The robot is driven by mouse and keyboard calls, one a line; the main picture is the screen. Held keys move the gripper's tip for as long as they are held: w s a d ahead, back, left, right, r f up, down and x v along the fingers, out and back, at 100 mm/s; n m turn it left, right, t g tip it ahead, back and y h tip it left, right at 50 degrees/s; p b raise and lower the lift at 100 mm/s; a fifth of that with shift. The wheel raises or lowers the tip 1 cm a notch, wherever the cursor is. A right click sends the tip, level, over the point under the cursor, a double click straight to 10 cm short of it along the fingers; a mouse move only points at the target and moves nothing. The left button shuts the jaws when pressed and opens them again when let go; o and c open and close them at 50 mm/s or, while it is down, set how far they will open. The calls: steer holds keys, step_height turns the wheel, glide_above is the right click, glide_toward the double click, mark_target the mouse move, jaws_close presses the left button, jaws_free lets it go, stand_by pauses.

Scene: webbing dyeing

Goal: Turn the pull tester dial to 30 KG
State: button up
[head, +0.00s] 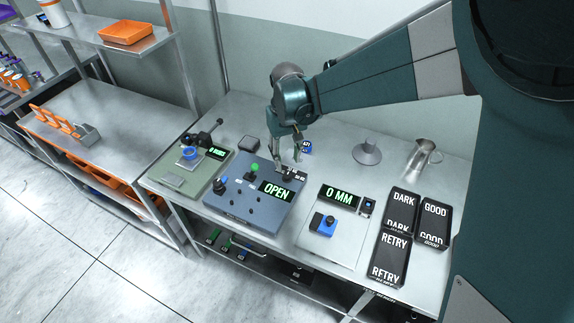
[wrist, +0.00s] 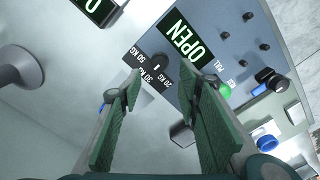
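The pull tester (head: 235,213) is a blue-grey box on the bench, with a green "OPEN" display (head: 276,190) and a green button (head: 255,168). Its black dial (wrist: 157,61) lies on a dark plate with labels 50 KG, 30 KG and 20 KG in the wrist view. A small light mark shows on the dial, but I cannot tell which label it points to. My gripper (head: 288,166) is open and empty above the dial's corner of the tester. In the wrist view its green-padded fingers (wrist: 161,84) stand apart, with the dial beyond their tips, apparently not touched.
Left of the tester stands a green device (head: 190,172) with a blue ring. Right are a "0 MM" gauge (head: 325,224) and black trays (head: 404,207) marked DARK, GOOD and RETRY.

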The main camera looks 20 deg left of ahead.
steer(key=shift+r, duration=2)
steer(key=shift+d, duration=0.1)
steer(key=d+r+m+t, duration=0.1)
steer(key=d+r, duration=0.3)
steer(key=d, duration=0.5)
steer(key=s+d+r+m+t+y, duration=0.15)
steer(key=d+r, duration=0.25)
steer(key=d, duration=0.6)
steer(key=d+r+m+t, duration=0.15)
steer(key=d+r, duration=0.25)
steer(key=d, duration=0.5)
steer(key=s+d+m+t, duration=0.1)
steer(key=s+d, duration=0.3)
steer(key=d, duration=0.3)
steer(key=s+d+m+t+h+b, duration=0.1)
steer(key=s+d+m, duration=0.1)
steer(key=s+d, duration=0.3)
steer(key=s+d+f+m+t, duration=0.1)
steer(key=s+d, duration=0.4)
steer(key=d, duration=0.6)
steer(key=shift+d+m+b, duration=0.15)
steer(key=shift+m+b, duration=0.25)
steer(key=shift+m, duration=0.1)
